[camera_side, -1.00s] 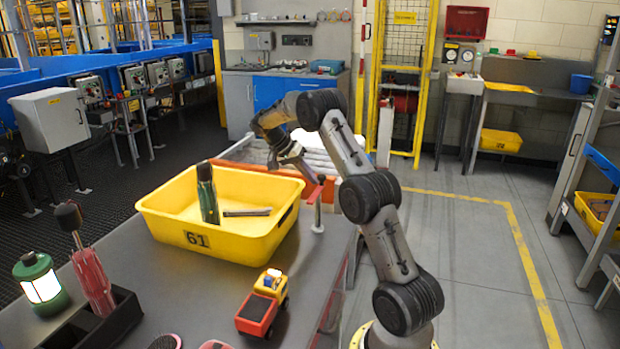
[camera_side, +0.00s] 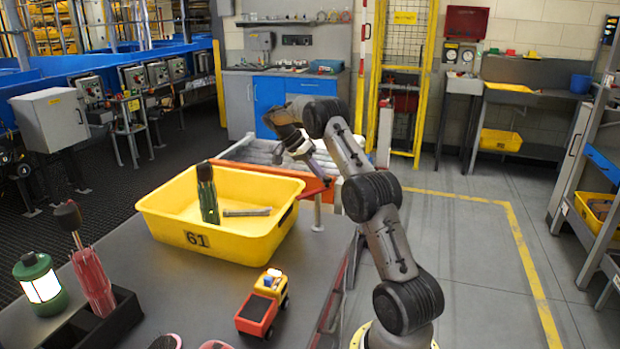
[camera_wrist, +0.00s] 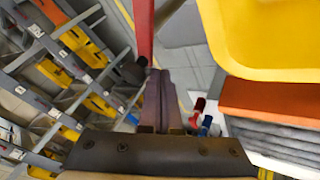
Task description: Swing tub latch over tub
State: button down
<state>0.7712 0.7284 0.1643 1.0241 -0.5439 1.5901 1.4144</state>
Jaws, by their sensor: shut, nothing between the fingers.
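The yellow tub (camera_side: 215,236), marked 61, sits on the grey bench; its corner fills the top right of the wrist view (camera_wrist: 265,45). The latch is a red bar (camera_side: 314,190) on a pale upright post (camera_side: 317,213) beside the tub's right end. In the side view the bar slants from my fingers down-left towards the tub's right corner; I cannot tell if it is over the rim. In the wrist view the red bar (camera_wrist: 143,32) runs up from my fingertips. My gripper (camera_side: 332,187) is shut and empty, close against the bar; contact is unclear.
A dark green item (camera_side: 208,195) and a grey bar (camera_side: 247,212) are in the tub. A toy truck (camera_side: 262,303), a green lantern (camera_side: 40,282) and a folded pink umbrella (camera_side: 92,280) are on the bench. An orange-edged roller conveyor (camera_side: 265,150) lies behind.

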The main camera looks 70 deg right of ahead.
jog(key=s, duration=0.1)
jog(key=s+m+y, duration=0.1)
jog(key=shift+s+a+r, duration=0.1)
jog(key=shift+s+a, duration=0.2)
jog(key=shift+s, duration=0.05)
jog(key=shift+s+a, duration=0.5)
jog(key=shift+s, duration=0.15)
dwell(1.1)
dwell(0.4)
jog(key=v, duration=1.2)
